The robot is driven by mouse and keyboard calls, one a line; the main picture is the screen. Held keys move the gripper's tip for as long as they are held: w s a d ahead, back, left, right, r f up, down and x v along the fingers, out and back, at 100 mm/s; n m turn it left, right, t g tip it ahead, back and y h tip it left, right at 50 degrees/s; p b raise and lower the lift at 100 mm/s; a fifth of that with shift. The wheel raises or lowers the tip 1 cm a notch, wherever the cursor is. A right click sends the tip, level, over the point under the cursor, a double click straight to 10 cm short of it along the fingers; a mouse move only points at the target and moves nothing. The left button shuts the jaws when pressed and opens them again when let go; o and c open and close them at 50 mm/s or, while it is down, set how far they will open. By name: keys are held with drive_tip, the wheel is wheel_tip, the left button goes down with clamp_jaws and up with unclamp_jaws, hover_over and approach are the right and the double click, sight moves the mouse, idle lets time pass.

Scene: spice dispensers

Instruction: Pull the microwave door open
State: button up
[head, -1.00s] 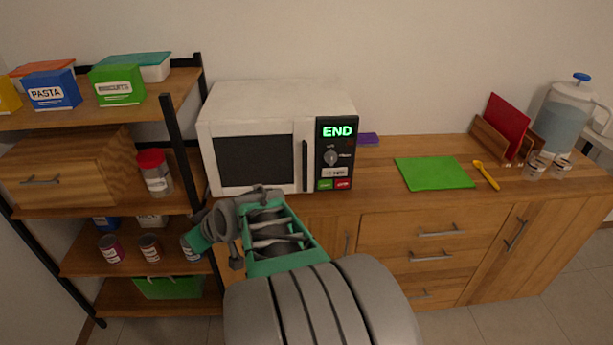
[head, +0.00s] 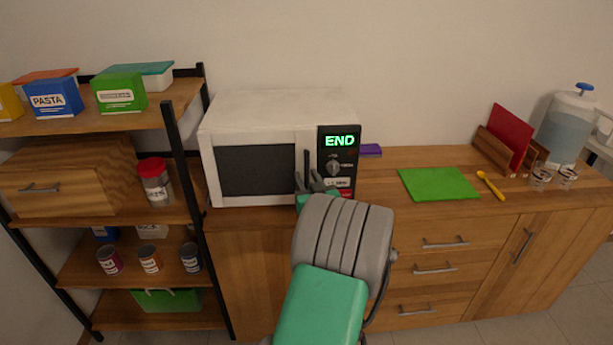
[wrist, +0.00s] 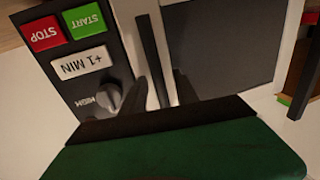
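The white microwave (head: 270,104) stands on the wooden counter with its dark-windowed door (head: 256,171) shut. Its dark vertical handle (head: 307,163) is at the door's right edge; it also shows in the wrist view (wrist: 150,45). My gripper (head: 317,180) is in front of the handle's lower part, near the control panel. In the wrist view, my gripper's two dark fingers (wrist: 166,85) are apart, with the handle running down between them. Contact with the handle cannot be told. The display reads END.
The control panel (wrist: 75,60) with buttons and a knob is close beside the fingers. A shelf rack (head: 172,140) stands at the left. A green mat (head: 438,184) and yellow spoon (head: 490,185) lie on the counter at the right.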

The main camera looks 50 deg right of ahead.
drive_tip(key=shift+c, duration=0.3)
clamp_jaws()
idle(1.1)
